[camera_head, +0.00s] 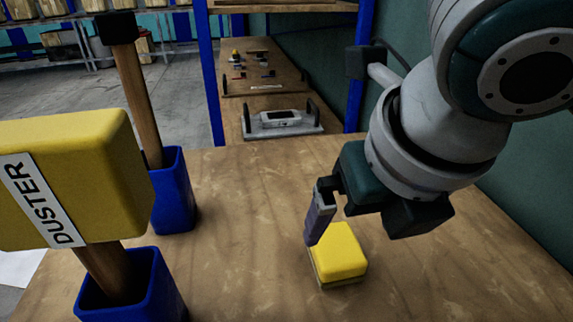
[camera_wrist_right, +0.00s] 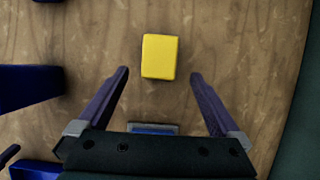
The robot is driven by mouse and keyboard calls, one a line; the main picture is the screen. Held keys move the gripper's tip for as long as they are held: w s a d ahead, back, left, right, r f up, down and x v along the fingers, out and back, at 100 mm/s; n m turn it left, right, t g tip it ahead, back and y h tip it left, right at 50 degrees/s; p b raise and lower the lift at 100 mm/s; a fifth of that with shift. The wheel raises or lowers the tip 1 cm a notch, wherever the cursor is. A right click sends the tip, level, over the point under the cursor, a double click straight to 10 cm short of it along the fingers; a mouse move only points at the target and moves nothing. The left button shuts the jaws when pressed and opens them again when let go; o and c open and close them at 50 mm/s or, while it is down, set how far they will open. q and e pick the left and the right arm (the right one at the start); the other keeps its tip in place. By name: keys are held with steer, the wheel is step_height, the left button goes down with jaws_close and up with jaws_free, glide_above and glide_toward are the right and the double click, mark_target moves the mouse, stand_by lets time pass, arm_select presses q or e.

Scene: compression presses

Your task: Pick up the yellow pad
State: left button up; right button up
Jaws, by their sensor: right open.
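The yellow pad (camera_head: 340,253) is a small block with rounded edges, lying on the wooden table (camera_head: 240,240). In the right wrist view the pad (camera_wrist_right: 159,56) lies beyond the fingertips, roughly centred between them. My right gripper (camera_head: 318,212) is above and beside the pad in the head view. Its two fingers (camera_wrist_right: 159,72) are spread apart in the wrist view, with nothing between them. One finger covers part of the pad's upper left side in the head view. My left gripper is not in view.
A large yellow duster (camera_head: 80,165) with a "DUSTER" label stands in a blue holder (camera_head: 135,290) at the left. Another blue holder (camera_head: 173,190) with a wooden handle stands behind it. A green wall (camera_head: 530,180) borders the right side. The table around the pad is clear.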

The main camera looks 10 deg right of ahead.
mark_target(336, 242)
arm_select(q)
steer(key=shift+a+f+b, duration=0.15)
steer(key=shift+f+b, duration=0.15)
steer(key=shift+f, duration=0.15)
arm_select(e)
steer(key=x, duration=0.3)
steer(key=shift+a+f, duration=0.1)
steer(key=shift+f, duration=0.2)
arm_select(q)
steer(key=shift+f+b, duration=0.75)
steer(key=shift+b, duration=0.05)
arm_select(e)
steer(key=x, duration=0.5)
steer(key=shift+w+f, duration=0.1)
steer(key=shift+w, duration=0.15)
steer(key=c, duration=1.4)
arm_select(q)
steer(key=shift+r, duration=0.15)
arm_select(e)
steer(key=shift+r, duration=0.6)
arm_select(q)
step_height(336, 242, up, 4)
steer(key=p, duration=0.4)
arm_select(e)
step_height(336, 242, up, 19)
